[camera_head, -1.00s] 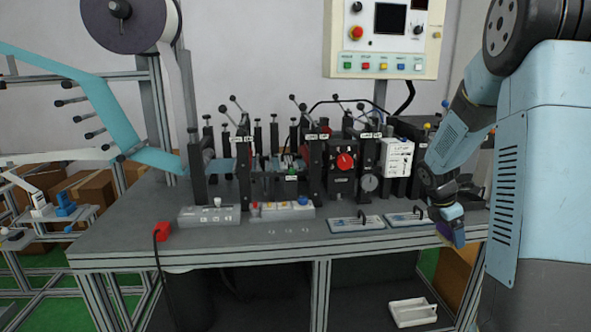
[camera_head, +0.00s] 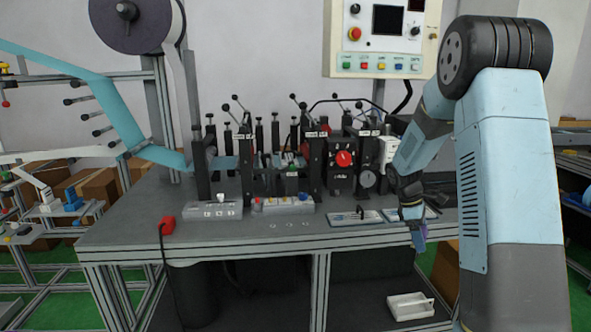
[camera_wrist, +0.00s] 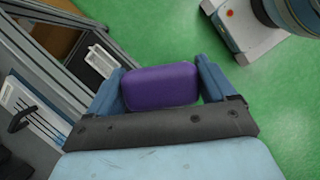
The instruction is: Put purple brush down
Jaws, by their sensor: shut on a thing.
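The purple brush (camera_wrist: 160,87) shows in the wrist view as a rounded purple block between the two blue fingers. My gripper (camera_wrist: 162,90) is shut on it, with a finger against each end. Behind it in the wrist view is green floor, with the table edge to the left. In the head view my gripper (camera_head: 418,238) points down at the front right edge of the table (camera_head: 260,247). The brush is hard to make out there, as it is small and partly covered by the fingers.
Two flat trays with black handles, one of them the left tray (camera_head: 352,217), lie near the table's front edge. The machine (camera_head: 290,165) stands behind them. A white bin (camera_head: 410,306) sits on the lower shelf.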

